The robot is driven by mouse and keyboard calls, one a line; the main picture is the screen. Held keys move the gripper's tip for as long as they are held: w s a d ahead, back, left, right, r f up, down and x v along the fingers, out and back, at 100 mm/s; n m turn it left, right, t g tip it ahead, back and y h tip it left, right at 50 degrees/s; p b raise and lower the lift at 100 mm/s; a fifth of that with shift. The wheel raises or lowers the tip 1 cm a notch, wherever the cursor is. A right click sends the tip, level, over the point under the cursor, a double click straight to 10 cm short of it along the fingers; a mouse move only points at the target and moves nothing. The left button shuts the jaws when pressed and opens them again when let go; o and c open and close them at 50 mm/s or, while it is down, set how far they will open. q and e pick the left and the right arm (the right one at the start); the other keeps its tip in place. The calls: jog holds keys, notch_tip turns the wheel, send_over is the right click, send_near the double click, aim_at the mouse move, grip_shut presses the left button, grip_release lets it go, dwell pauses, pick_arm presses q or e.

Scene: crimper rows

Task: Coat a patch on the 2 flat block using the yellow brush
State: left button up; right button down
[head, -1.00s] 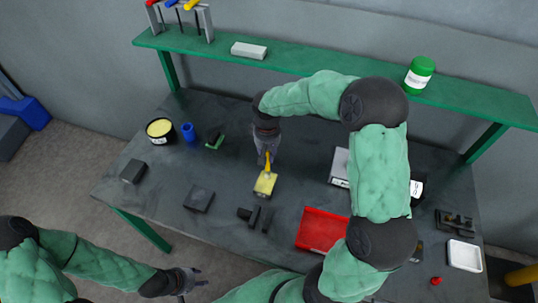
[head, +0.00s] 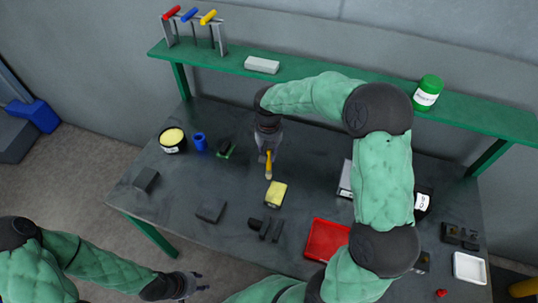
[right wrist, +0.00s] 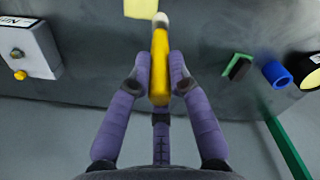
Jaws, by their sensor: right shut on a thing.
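The yellow brush (head: 269,165) is held by my right gripper (head: 266,148), pale tip pointing away from the fingers; it also shows in the right wrist view (right wrist: 160,65). My right gripper (right wrist: 160,78) is shut around its handle. A block with a yellow upper face (head: 276,193) lies on the table just in front of the brush, partly seen in the right wrist view (right wrist: 141,8). The brush tip looks apart from it. No number is legible on it. Two dark flat blocks (head: 211,210) (head: 146,180) lie to the left. My left gripper (head: 198,283) is empty and open off the table's front edge.
A black pot of yellow stuff (head: 172,138), a blue cup (head: 200,141) and a green-based item (head: 226,150) stand at the left back. A red tray (head: 326,240) and dark parts (head: 265,228) lie in front. A green shelf (head: 310,84) runs behind.

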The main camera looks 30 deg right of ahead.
jog(key=shift+s+r+p, duration=0.1)
jog(key=shift+r+p, duration=0.45)
jog(key=shift+r, duration=0.6)
